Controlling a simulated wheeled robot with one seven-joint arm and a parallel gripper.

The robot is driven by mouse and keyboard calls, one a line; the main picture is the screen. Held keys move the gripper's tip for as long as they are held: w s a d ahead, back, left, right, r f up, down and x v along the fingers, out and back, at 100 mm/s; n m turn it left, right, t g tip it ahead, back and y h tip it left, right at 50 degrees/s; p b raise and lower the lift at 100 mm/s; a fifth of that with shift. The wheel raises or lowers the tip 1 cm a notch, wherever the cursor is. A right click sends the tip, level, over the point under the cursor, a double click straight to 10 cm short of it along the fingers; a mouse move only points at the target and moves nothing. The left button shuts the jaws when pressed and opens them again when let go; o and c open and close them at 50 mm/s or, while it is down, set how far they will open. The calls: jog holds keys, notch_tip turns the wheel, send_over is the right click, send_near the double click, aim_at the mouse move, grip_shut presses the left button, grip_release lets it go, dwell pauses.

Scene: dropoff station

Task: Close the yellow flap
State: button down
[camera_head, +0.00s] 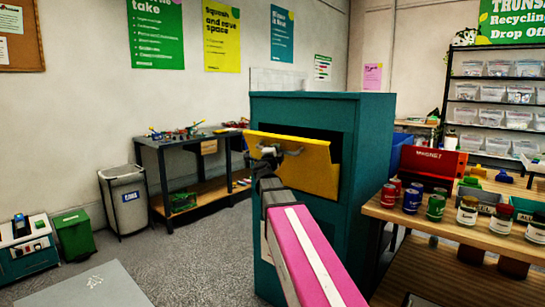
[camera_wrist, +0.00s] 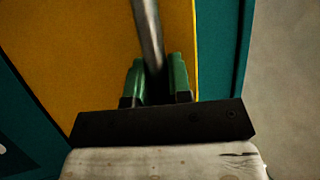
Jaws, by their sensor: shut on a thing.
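The yellow flap (camera_head: 311,168) is on the front of a teal cabinet (camera_head: 367,150). It is tilted outward, and a dark opening (camera_head: 300,130) shows above and behind its top edge. My gripper (camera_head: 274,153) is at the flap's upper left part, at a grey bar handle. In the wrist view, the green-padded fingers (camera_wrist: 157,80) are shut on the metal handle (camera_wrist: 148,35), with the yellow face of the flap (camera_wrist: 80,60) behind it. The far end of the handle runs out of the wrist view.
A wooden table (camera_head: 400,215) with several cans and a red magnet box (camera_head: 432,161) stands close on the cabinet's right. A black workbench (camera_head: 172,143), a grey bin (camera_head: 125,200) and a green bin (camera_head: 74,234) are at the left. Grey floor is clear between them and the cabinet.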

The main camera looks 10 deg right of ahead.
aim_at(284, 151)
jog(key=w+d+r, duration=0.2)
jog(key=d, duration=0.1)
jog(key=w+d+r, duration=0.1)
jog(key=w+d, duration=0.1)
jog(key=shift+d+r, duration=0.2)
jog(key=shift+w+d+r, duration=0.2)
jog(key=shift+w+d, duration=0.3)
jog(key=shift+d, duration=0.2)
jog(key=shift+w+d+r, duration=0.2)
jog(key=shift+w+d, duration=0.3)
jog(key=shift+d, duration=0.3)
jog(key=c, duration=1.1)
grip_release()
jog(key=shift+o, duration=0.2)
jog(key=v, duration=1)
jog(key=shift+s+a+f, duration=0.1)
jog(key=shift+s+a, duration=0.15)
jog(key=shift+s, duration=0.05)
